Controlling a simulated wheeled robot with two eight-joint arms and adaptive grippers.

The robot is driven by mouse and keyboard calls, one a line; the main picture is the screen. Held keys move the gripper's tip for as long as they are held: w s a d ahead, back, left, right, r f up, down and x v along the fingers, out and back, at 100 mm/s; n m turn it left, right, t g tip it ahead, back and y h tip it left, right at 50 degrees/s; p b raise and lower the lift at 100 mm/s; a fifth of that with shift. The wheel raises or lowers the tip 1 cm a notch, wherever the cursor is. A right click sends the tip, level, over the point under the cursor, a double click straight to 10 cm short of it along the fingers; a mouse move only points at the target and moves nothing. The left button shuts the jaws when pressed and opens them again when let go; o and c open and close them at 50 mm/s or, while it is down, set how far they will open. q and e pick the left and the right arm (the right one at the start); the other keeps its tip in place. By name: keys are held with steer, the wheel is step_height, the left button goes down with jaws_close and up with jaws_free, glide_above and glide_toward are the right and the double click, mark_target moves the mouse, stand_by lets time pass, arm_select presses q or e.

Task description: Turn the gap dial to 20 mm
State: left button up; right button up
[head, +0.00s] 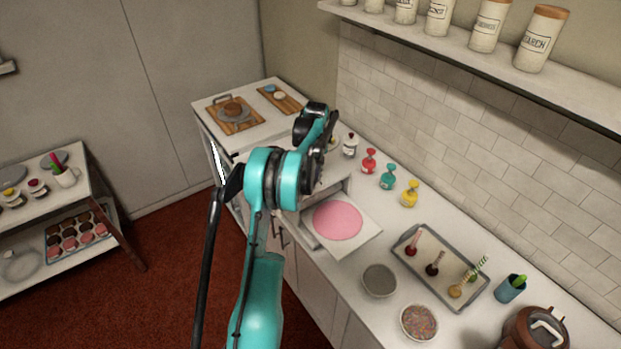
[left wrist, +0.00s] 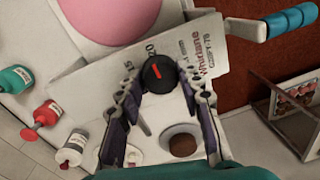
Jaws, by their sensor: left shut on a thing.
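The gap dial (left wrist: 158,74) is a round black knob with a red mark, on the white face of the sheeter (left wrist: 210,62) in the left wrist view. The red mark is slightly tilted, its upper end towards the printed "20". Another number is printed left of it, partly hard to read. My left gripper (left wrist: 160,88) is shut on the dial, one finger on each side. In the head view my teal arm hides the dial and most of the sheeter; its white bed (head: 362,236) with a pink disc (head: 337,220) shows.
A blue-gripped crank handle (left wrist: 290,20) sticks out beside the sheeter. Red, teal and yellow bottles (head: 388,178) stand along the wall.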

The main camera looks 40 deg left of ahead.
mark_target(313, 177)
stand_by(0.4)
arm_select(q)
steer(key=o, duration=1.2)
steer(key=shift+c, duration=0.2)
step_height(313, 177, up, 12)
steer(key=shift+w+d, duration=0.25)
steer(key=shift+w, duration=0.15)
